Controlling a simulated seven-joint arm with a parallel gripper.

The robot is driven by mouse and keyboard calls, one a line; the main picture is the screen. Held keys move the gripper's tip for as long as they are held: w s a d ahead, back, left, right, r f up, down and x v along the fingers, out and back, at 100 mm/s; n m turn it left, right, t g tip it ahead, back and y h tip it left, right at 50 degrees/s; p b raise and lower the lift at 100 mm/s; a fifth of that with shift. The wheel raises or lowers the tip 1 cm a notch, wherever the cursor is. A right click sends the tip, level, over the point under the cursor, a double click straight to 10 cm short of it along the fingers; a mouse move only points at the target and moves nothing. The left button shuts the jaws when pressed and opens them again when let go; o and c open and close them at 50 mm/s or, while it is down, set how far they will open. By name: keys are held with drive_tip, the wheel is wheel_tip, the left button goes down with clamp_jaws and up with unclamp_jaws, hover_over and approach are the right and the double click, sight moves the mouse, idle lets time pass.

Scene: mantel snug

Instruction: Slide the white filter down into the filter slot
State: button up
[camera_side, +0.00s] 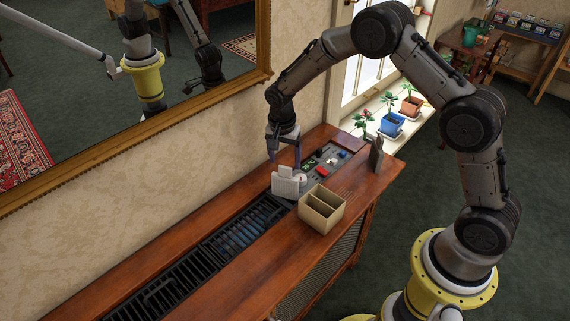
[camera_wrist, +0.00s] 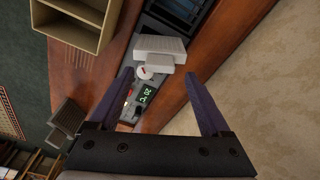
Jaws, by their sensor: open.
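The white filter (camera_side: 285,186) stands upright at the near end of the control panel, beside the dark grille. It also shows in the wrist view (camera_wrist: 160,47), just beyond the fingertips. My gripper (camera_side: 284,160) is open and empty above the filter, with its fingers pointing down. In the wrist view its two fingers (camera_wrist: 158,74) are spread apart, and the filter lies ahead of the gap, not between them. The filter slot cannot be made out clearly; the filter's lower edge is hard to see, so I cannot tell whether it sits in a slot.
A beige divided box (camera_side: 332,222) stands on the wooden cabinet top (camera_side: 236,290) beside the filter. The panel (camera_side: 335,158) carries a dial, a green display and coloured parts. A dark upright frame (camera_side: 376,153) stands behind the box. The wall and mirror (camera_side: 190,92) are close.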

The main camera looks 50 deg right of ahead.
drive_tip(key=s+a+r+n+t, duration=0.1)
drive_tip(key=s+r, duration=0.2)
drive_tip(key=r, duration=0.6)
drive_tip(key=s+r+n, duration=0.2)
drive_tip(key=s+r, duration=0.1)
drive_tip(key=r, duration=0.6)
drive_tip(key=s+r+n+t, duration=0.2)
drive_tip(key=s+r+n, duration=0.2)
drive_tip(key=s+r, duration=0.45)
drive_tip(key=s+a+f+n+t+y, duration=0.1)
drive_tip(key=s+n, duration=0.5)
drive_tip(key=s, duration=1.1)
drive_tip(key=shift+s+a+f+n+t, duration=0.15)
drive_tip(key=shift+s+f+n+t, duration=0.2)
drive_tip(key=shift+f+t, duration=0.2)
drive_tip(key=shift+o, duration=0.4)
